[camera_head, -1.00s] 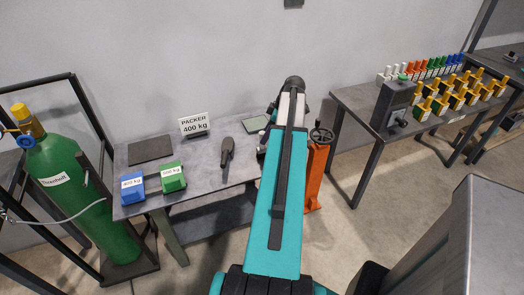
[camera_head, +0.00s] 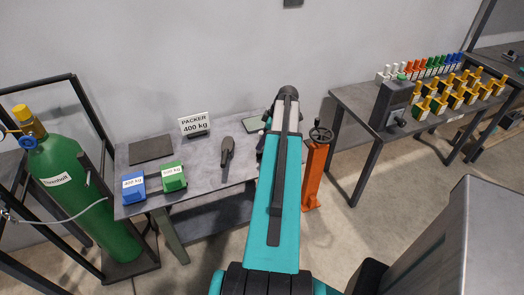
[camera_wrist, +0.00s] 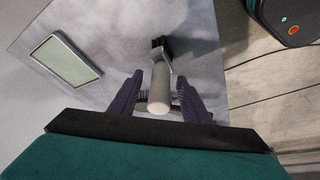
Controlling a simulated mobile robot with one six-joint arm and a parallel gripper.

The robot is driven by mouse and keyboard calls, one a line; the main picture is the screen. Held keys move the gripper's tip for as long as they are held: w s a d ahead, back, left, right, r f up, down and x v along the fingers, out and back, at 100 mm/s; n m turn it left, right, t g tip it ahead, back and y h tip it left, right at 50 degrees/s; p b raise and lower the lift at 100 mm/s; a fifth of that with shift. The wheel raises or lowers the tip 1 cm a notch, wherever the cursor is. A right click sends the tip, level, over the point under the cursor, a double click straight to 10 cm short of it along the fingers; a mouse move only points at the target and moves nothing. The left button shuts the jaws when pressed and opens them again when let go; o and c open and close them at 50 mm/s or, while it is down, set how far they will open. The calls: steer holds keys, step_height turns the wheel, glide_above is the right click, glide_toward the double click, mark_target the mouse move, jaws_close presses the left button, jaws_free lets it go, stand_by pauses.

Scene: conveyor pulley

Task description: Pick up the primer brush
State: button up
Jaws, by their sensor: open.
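The primer brush (camera_wrist: 160,80) shows in the wrist view with a pale rounded handle end toward me and dark bristles at the far end. My gripper (camera_wrist: 158,97) is open, with one dark finger on each side of the handle. I cannot tell whether either finger touches it. In the head view my teal arm covers most of the gripper and the brush.
A framed pale-green panel (camera_wrist: 66,62) lies left of the brush on the grey table (camera_head: 205,155). A dark tool (camera_head: 227,152), a blue box (camera_head: 133,188), a green box (camera_head: 173,177) and a PACKER sign (camera_head: 195,124) stand left. An orange post (camera_head: 315,175) stands right.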

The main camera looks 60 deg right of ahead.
mark_target(262, 132)
jaws_close()
steer(key=shift+r, duration=0.1)
steer(key=shift+r+b, duration=0.65)
steer(key=shift+r, duration=0.75)
steer(key=s+d+r+b, duration=0.1)
steer(key=s, duration=0.7)
steer(key=s+d+r+b, duration=0.1)
steer(key=s+b, duration=0.1)
steer(key=s, duration=0.6)
steer(key=shift+d, duration=0.3)
steer(key=shift+w, duration=0.1)
